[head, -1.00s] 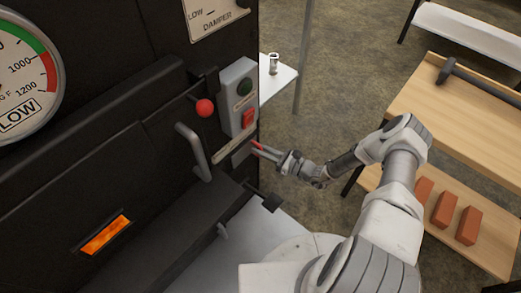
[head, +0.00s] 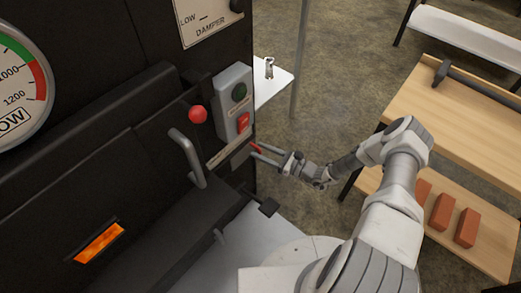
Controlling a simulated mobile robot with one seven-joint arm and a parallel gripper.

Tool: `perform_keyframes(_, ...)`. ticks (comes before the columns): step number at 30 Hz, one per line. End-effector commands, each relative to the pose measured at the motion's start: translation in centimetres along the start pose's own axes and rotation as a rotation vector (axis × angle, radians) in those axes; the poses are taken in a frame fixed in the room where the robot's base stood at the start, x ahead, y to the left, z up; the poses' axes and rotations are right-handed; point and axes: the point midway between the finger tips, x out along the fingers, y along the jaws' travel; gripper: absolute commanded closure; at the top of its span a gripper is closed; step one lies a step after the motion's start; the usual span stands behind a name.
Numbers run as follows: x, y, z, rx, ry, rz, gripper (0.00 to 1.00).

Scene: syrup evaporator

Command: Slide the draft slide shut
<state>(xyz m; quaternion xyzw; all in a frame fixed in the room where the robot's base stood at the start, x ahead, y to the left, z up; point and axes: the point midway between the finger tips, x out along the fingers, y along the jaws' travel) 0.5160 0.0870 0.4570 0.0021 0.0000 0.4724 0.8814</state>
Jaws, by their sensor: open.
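The dark evaporator front (head: 140,150) fills the left of the head view. A pale labelled strip (head: 230,150) runs aslant on it below the grey switch box, with a small grey plate (head: 241,157) at its lower right. A black tab (head: 268,207) sticks out lower down at the right edge. I cannot read the labels, so I cannot tell for sure which part is the draft slide. My gripper (head: 257,151) is open, its fingers pointing left at the grey plate, one with a red tip. Nothing shows between them. I cannot tell whether they touch the plate.
A grey curved handle (head: 188,155), a red ball knob (head: 198,114) and the switch box (head: 234,100) sit left of and above my gripper. The firebox window (head: 99,242) glows orange. A wooden bench (head: 450,125) with bricks below stands right. Open floor lies between.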

Motion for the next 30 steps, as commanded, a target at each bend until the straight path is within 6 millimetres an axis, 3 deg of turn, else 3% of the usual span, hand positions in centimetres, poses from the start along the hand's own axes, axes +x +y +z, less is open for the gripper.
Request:
perform_keyframes(18,-13.6,-0.1,0.2,-0.001,0.000,-0.005,0.53)
perform_keyframes(24,-16.1,-0.1,0.1,-0.001,-0.001,-0.003,0.53)
perform_keyframes(30,-16.8,-0.1,0.1,0.000,-0.002,-0.002,0.53)
